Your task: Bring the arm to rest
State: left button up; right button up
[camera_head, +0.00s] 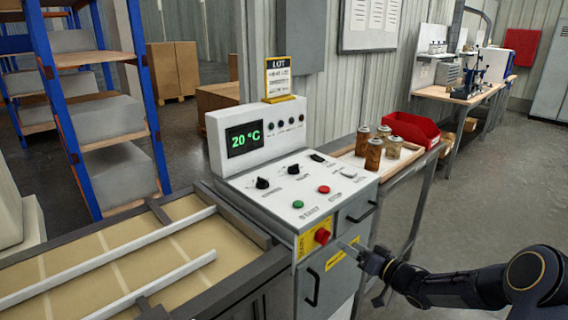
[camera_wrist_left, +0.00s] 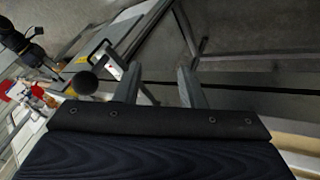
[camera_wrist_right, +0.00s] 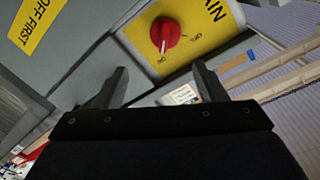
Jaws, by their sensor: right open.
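My right gripper (camera_head: 362,266) is open and empty in front of the grey control cabinet (camera_head: 342,284), to the right of the red main switch (camera_head: 322,236). In the right wrist view the fingers (camera_wrist_right: 158,88) are spread apart with nothing between them. The red switch (camera_wrist_right: 165,33) sits on a yellow plate beyond the fingers, apart from them; its white mark points downward in that view. My left gripper is outside the head view. In the left wrist view its fingers (camera_wrist_left: 160,88) are apart and empty, and a black ball-shaped knob (camera_wrist_left: 83,83) shows just left of them.
The control panel (camera_head: 290,190) has knobs, a green and a red button, and a display (camera_head: 245,138) reading 20 °C. Several cartridges (camera_head: 374,154) and a red bin (camera_head: 411,129) stand on a side table. A blue shelf rack (camera_head: 55,90) stands left. Floor at right is clear.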

notch_tip(320, 180, up, 8)
jog(key=s+d+m+h+p, duration=0.1)
jog(key=s+d+h, duration=0.15)
jog(key=h, duration=0.25)
jog(key=s+d+r+m+g+h+p, duration=0.25)
jog(key=s+r+h, duration=0.35)
jog(key=s, duration=0.5)
jog(key=s+a+g+y+p, duration=0.1)
jog(key=s+a, duration=0.4)
jog(key=s, duration=0.8)
jog(key=s+a+f+n+g+y+p, duration=0.1)
jog(key=s+a+g+y, duration=0.3)
jog(key=s, duration=0.9)
jog(key=shift+a+f+g, duration=0.15)
jog(key=shift+a+g, duration=0.4)
jog(key=shift+a, duration=0.05)
jog(key=shift+n, duration=0.25)
